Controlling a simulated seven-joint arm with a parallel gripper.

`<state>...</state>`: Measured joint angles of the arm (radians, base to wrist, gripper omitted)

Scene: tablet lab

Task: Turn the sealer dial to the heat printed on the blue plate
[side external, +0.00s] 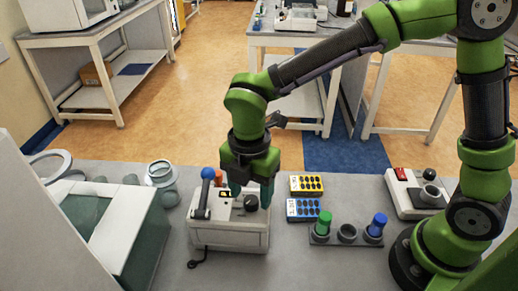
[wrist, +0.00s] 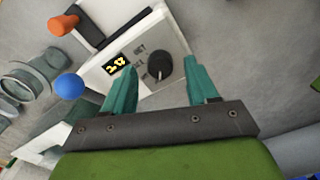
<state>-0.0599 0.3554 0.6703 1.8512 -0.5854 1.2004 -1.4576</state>
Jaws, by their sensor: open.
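The white sealer (side external: 230,232) stands on the bench with a blue-knobbed lever (side external: 207,174) on its left. Its black dial (side external: 251,202) is at the top right; in the wrist view the dial (wrist: 169,66) shows a pale pointer mark toward the lower left. A small display (wrist: 116,66) beside it shows yellow digits, hard to read. My gripper (side external: 252,196) points down over the dial, open, with teal fingers. In the wrist view the gripper (wrist: 160,66) has the dial between its fingertips; contact cannot be told. The blue plate (side external: 303,209) lies right of the sealer, its print too small to read.
A yellow plate (side external: 307,186) lies behind the blue one. A holder (side external: 347,235) with green and blue handled stamps stands to the right, near another white device (side external: 414,195). A green-and-white box (side external: 110,225) and glass jars are on the left. An orange knob (wrist: 63,25) is near the sealer.

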